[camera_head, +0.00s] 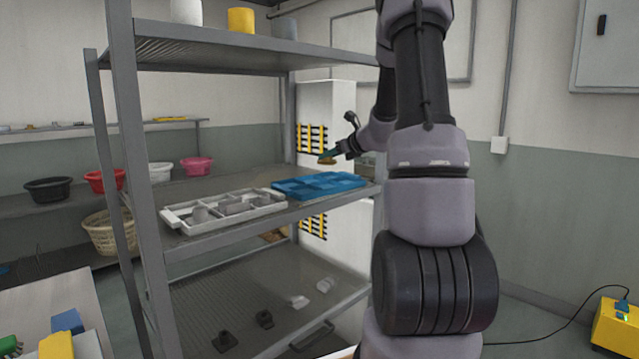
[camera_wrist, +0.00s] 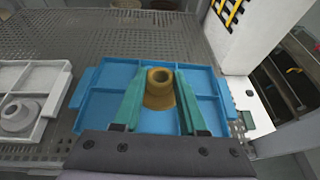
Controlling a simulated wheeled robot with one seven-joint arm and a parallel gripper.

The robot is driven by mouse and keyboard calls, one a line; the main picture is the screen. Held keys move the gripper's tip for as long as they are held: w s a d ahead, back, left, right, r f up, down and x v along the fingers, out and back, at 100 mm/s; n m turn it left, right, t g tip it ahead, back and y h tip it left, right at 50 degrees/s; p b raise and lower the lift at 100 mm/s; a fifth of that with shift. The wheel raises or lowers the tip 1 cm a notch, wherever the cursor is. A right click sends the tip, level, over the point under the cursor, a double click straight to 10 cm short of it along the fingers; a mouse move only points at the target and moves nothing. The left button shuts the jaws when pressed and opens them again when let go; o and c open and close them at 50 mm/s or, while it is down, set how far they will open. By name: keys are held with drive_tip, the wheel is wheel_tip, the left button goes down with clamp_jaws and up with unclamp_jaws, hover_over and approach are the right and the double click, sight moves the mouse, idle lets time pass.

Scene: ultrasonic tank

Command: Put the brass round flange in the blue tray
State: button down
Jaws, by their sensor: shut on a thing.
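The brass round flange (camera_wrist: 160,88) is between the green fingers of my gripper (camera_wrist: 158,100), which is shut on it. In the wrist view it appears over the middle of the blue tray (camera_wrist: 95,79), a shallow tray with several compartments. In the head view the blue tray (camera_head: 317,186) lies on the middle shelf, and my gripper (camera_head: 327,158) is above it, apart from it. The flange (camera_head: 327,161) shows small there, at the fingertips. The gripper hides the near middle of the tray in the wrist view.
A white tray (camera_head: 172,217) with grey parts lies left of the blue tray; it also shows in the wrist view (camera_wrist: 62,84). The upper shelf (camera_head: 240,40) and rack posts (camera_head: 128,120) bound the space. A white column (camera_wrist: 250,45) stands to the right.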

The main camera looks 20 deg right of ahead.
wheel_tip(320, 180, down, 8)
drive_tip(key=shift+f, duration=0.1)
idle(0.4)
drive_tip(key=shift+c, duration=2.3)
unclamp_jaws()
drive_tip(key=shift+f, duration=0.15)
